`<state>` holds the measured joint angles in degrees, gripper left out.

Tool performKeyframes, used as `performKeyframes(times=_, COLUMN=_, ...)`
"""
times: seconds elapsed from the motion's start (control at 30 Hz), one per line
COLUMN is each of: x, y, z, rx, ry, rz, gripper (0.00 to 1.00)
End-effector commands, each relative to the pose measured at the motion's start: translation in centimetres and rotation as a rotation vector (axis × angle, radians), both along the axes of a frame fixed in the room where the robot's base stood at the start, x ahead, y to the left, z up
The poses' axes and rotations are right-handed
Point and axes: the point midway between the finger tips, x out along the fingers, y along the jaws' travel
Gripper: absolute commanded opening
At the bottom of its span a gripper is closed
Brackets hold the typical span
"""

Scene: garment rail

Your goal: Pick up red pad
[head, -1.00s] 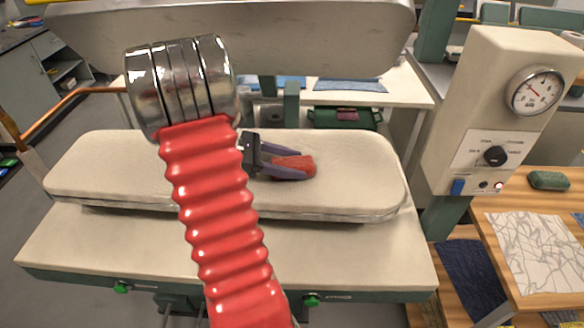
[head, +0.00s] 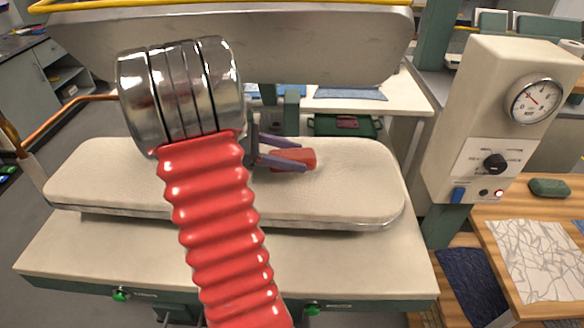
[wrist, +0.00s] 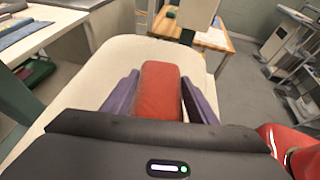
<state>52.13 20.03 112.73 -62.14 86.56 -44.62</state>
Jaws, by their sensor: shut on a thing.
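The red pad (head: 294,158) is a small red block in the head view, above the right part of the cream padded press board (head: 350,190). In the wrist view the red pad (wrist: 159,92) lies lengthwise between my two purple fingers. My gripper (head: 292,159) is shut on the red pad, with a finger on each side; it also shows in the wrist view (wrist: 160,97). Whether the pad's underside is clear of the board is hard to tell. My red ribbed arm hides part of the board's left middle.
The upper press plate (head: 300,45) hangs behind and above the board. A control box with a gauge (head: 500,130) stands at the right. A wooden table (head: 490,210) at the right holds a green pad (head: 549,188) and a patterned cloth (head: 538,258). A green tray (head: 345,125) is behind.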

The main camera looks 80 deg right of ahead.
Motion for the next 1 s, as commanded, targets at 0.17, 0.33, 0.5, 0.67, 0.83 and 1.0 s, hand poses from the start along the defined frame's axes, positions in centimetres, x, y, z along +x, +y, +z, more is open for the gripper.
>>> performKeyframes(times=0.17, x=0.0, y=0.0, z=3.0, rx=-0.003, ry=-0.001, rz=0.0, gripper=0.27)
performKeyframes(times=0.33, x=0.0, y=0.0, z=4.3, rx=-0.001, ry=0.001, rz=0.0, gripper=0.27)
performKeyframes(times=0.5, x=0.0, y=0.0, z=4.5, rx=0.0, ry=0.001, rz=0.0, gripper=0.27)
performKeyframes(times=0.67, x=0.0, y=0.0, z=4.5, rx=0.0, ry=0.001, rz=0.0, gripper=0.27)
performKeyframes(times=0.83, x=0.0, y=0.0, z=4.5, rx=0.0, ry=0.001, rz=0.0, gripper=0.27)
performKeyframes(times=1.0, x=0.3, y=-0.1, z=4.5, rx=0.0, ry=0.001, rz=0.012, gripper=0.27)
